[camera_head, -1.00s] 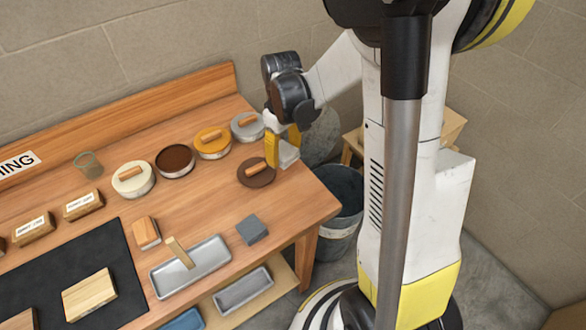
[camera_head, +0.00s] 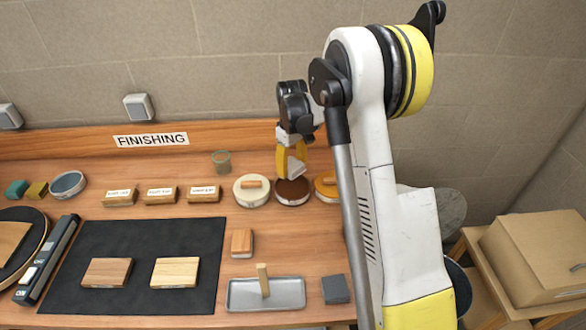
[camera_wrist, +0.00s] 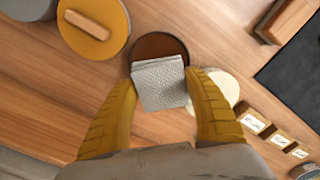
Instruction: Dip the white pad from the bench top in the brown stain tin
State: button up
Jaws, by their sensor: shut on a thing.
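My gripper (camera_head: 291,163) has yellow fingers and is shut on the white pad (camera_head: 296,166). It holds the pad at the open brown stain tin (camera_head: 292,192), in the row at the back of the bench. In the wrist view the pad (camera_wrist: 160,83) is a pale, textured square between the fingertips (camera_wrist: 160,92). It covers the near part of the brown tin (camera_wrist: 157,46), whose dark stain shows beyond it. The pad looks above the stain; I cannot tell whether its underside touches.
A glass jar (camera_head: 221,162) is behind. A grey tray (camera_head: 266,296) and a dark mat (camera_head: 140,235) lie in front. My arm hides the bench's right end.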

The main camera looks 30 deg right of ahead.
jog(key=shift+s+f+b, duration=0.1)
jog(key=shift+f+b, duration=2.6)
jog(key=shift+f, duration=1.45)
jog(key=shift+r, duration=0.1)
jog(key=shift+r+p, duration=0.75)
jog(key=shift+r, duration=0.7)
jog(key=shift+r+p, duration=1.4)
jog(key=shift+r, duration=1.05)
